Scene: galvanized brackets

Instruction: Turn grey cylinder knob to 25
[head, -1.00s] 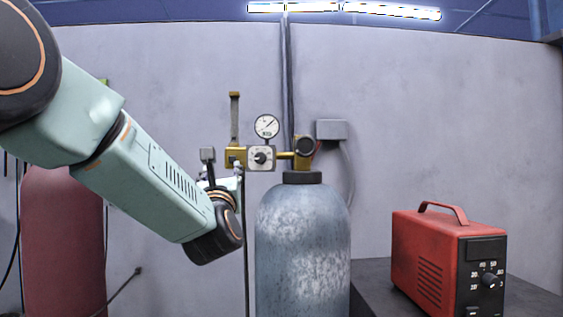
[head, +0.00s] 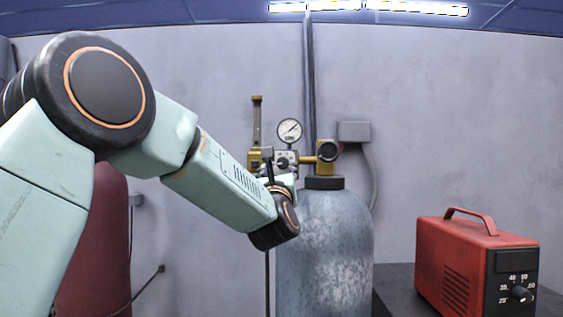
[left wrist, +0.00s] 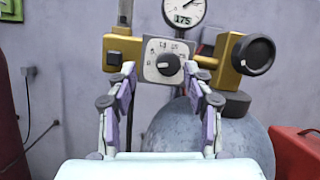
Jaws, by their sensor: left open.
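The grey cylinder (head: 325,245) stands upright against the wall with a brass regulator on top. Its black round knob (left wrist: 168,65) sits on a pale, square dial plate (left wrist: 152,72) with small numbers around it. The knob also shows in the head view (head: 283,163), partly crowded by my gripper. The exact setting is too small to read. My left gripper (left wrist: 161,82) is open and empty. In the left wrist view its fingers are apart, below and to either side of the knob, with the knob between their lines. I cannot tell the remaining distance. My right gripper is not in view.
A pressure gauge (head: 289,131) sits above the dial, and a brass valve with a black knob (left wrist: 257,55) is to its right. A red box (head: 470,265) with its own dial stands on a dark table at right. A dark red cylinder (head: 95,250) stands at left.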

